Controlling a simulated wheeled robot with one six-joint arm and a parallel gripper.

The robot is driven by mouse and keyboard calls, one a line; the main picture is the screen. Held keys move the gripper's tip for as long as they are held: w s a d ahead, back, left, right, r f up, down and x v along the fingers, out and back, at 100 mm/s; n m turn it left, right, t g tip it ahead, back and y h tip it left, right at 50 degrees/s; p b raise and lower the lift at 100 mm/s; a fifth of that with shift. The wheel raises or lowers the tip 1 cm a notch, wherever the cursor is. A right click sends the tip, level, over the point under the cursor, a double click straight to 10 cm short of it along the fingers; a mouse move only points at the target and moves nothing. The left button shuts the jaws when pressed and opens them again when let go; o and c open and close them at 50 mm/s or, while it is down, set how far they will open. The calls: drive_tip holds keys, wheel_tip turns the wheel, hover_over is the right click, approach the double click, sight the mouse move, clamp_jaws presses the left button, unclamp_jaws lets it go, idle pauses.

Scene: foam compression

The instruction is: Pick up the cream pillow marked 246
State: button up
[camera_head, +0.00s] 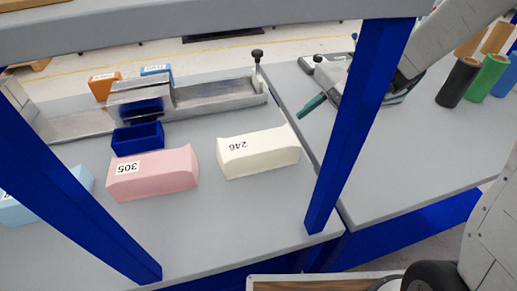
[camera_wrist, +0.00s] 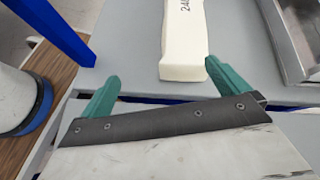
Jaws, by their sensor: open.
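The cream pillow (camera_head: 258,158) lies on the grey table, to the right of the pink pillow, with its 246 label upside down in the head view. In the wrist view the cream pillow (camera_wrist: 184,40) lies ahead of the fingers, closer to the right finger, and its label is cut off by the top edge. My gripper (camera_wrist: 163,75) is open and empty, its two green fingers wide apart. In the head view a green finger shows behind the blue post, right of and beyond the pillow; the post hides part of the gripper.
A pink pillow (camera_head: 153,174) marked 305 and a light blue one (camera_head: 30,205) lie to the left. A blue bin (camera_head: 137,138) and metal fixture (camera_head: 215,94) stand behind. A blue post (camera_head: 345,150) rises near the pillow's right. Coloured cylinders (camera_head: 487,78) stand far right.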

sight(285, 144)
drive_tip(key=w+f+m+y, duration=0.1)
drive_tip(key=w+f, duration=0.1)
drive_tip(key=w+a+f+m+y, duration=0.1)
drive_tip(key=f+m, duration=0.1)
drive_tip(key=shift+w+t, duration=0.3)
drive_tip(key=shift+w, duration=0.05)
drive_tip(key=x, duration=0.7)
drive_tip(key=shift+s+a, duration=0.25)
drive_tip(key=shift+a, duration=0.1)
drive_tip(key=c, duration=0.9)
